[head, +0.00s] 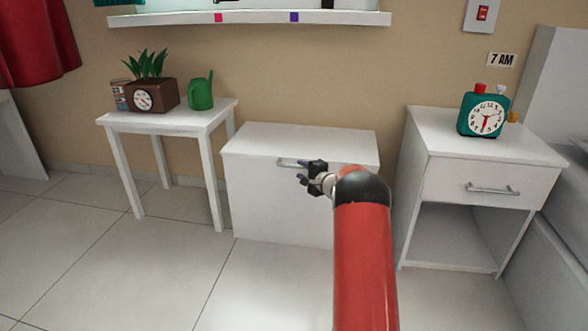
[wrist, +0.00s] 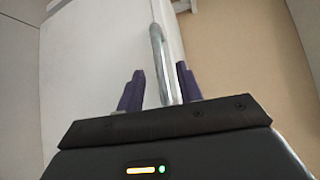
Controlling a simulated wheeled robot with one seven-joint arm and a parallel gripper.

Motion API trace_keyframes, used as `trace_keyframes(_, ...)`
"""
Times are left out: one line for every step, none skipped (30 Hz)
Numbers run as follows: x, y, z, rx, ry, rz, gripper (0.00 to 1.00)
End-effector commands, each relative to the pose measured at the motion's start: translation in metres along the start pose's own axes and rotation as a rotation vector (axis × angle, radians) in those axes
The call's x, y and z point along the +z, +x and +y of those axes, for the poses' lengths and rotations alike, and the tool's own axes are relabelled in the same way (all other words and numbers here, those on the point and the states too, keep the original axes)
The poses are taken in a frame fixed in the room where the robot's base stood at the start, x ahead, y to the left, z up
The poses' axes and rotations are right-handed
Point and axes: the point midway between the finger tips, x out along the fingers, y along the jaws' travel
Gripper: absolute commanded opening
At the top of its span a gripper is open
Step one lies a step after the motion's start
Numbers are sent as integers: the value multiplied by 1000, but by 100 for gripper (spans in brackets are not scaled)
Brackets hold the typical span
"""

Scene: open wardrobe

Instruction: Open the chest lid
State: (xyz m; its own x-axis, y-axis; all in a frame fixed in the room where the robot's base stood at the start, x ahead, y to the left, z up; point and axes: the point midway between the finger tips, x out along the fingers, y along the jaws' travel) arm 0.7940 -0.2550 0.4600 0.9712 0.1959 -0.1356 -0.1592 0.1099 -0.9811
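The white chest (head: 290,210) stands against the wall in the head view, its lid (head: 310,143) down. A metal handle (head: 286,163) sits near the lid's front edge. My gripper (head: 302,171) is at the handle's right part. In the wrist view the silver handle (wrist: 160,55) runs down between the two purple fingers of my gripper (wrist: 160,92). The fingers are apart, with a gap visible on either side of the handle. The chest's white surface (wrist: 95,60) fills the left of that view. My arm hides the chest's right front in the head view.
A small white table (head: 165,122) with a clock planter and green watering can (head: 200,92) stands to the left. A white nightstand (head: 485,155) with a teal clock (head: 483,115) stands close on the right. A shelf (head: 250,18) hangs above. The floor in front is clear.

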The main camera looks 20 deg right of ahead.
Motion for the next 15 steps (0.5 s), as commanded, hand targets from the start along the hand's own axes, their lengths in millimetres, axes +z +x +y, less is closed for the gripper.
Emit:
trace_keyframes(1, 10, 1, 1, -2, -2, 36)
trace_keyframes(1, 15, 1, 2, -2, -2, 36)
trace_keyframes(1, 22, 1, 2, -2, -3, 36)
trace_keyframes(1, 26, 1, 2, -3, -3, 36)
trace_keyframes(1, 31, 1, 2, -3, -2, 36)
trace_keyframes(0, 35, 1, 2, -2, -1, 36)
trace_keyframes(1, 39, 1, 2, -3, -2, 36)
trace_keyframes(1, 42, 1, 2, -3, -2, 36)
trace_keyframes(1, 46, 0, 2, -2, -3, 36)
trace_keyframes(1, 48, 0, 2, -1, -2, 36)
trace_keyframes(1, 50, 0, 2, -1, -2, 36)
trace_keyframes(1, 52, 1, 3, -1, -1, 36)
trace_keyframes(1, 53, 1, 3, -1, -1, 36)
trace_keyframes(1, 53, 0, 2, -1, -1, 36)
trace_keyframes(1, 54, 0, 2, -1, -1, 36)
